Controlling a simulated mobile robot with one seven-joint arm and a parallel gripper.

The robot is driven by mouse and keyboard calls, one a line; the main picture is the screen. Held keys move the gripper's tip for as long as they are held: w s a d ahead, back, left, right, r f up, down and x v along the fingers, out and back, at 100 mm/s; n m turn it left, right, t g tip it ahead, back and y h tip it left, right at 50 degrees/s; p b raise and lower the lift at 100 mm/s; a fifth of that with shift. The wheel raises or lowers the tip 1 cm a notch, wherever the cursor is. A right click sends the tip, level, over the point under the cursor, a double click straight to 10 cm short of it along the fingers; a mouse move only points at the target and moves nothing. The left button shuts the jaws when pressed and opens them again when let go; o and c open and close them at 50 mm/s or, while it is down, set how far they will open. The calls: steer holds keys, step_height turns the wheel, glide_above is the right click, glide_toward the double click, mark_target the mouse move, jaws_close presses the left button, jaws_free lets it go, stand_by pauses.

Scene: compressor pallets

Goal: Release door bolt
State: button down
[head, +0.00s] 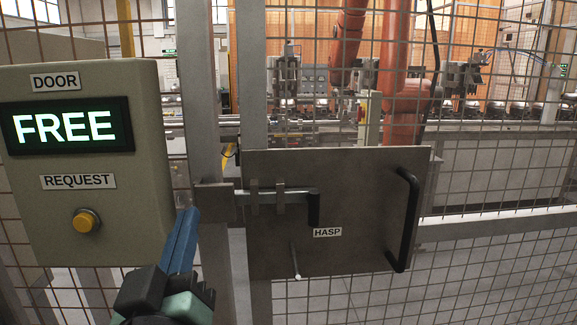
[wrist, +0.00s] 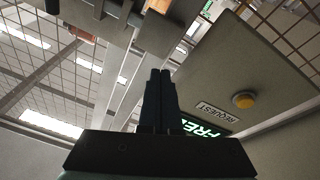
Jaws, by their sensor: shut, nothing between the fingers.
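The door bolt (head: 282,196) is a metal bar on the grey door plate (head: 350,245). Its left end reaches into the metal keeper (head: 214,197) on the post, and a black handle (head: 314,209) hangs down at its right end. My gripper (head: 188,213) is shut and empty, with its blue fingers pointing up just left of the keeper, apart from the bolt handle. In the wrist view, the closed fingers (wrist: 160,75) point up between the post and the door panel. The black bolt handle (wrist: 52,6) shows at the top left there.
A beige panel (head: 120,170) at left has a display (head: 66,126) reading FREE and a yellow REQUEST button (head: 86,221). A black pull handle (head: 408,220) is on the plate's right, and a pin (head: 296,262) sticks out below the HASP label. Wire mesh surrounds the door.

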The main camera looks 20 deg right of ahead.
steer(key=s+d+f+n+g+h+p, duration=0.1)
steer(key=s+d+n+g+h+p, duration=0.2)
steer(key=p, duration=2.1)
steer(key=shift+s+n+g+h, duration=1.2)
steer(key=shift+n+g+h, duration=0.4)
steer(key=shift+n, duration=1.1)
steer(key=shift+f, duration=0.1)
steer(key=p, duration=0.3)
glide_toward(277, 197)
steer(key=x, duration=0.4)
steer(key=shift+w+d, duration=0.25)
steer(key=shift+w, duration=0.05)
steer(key=d, duration=0.1)
steer(key=s+d+p, duration=0.1)
steer(key=s+d, duration=0.1)
steer(key=shift+d, duration=0.25)
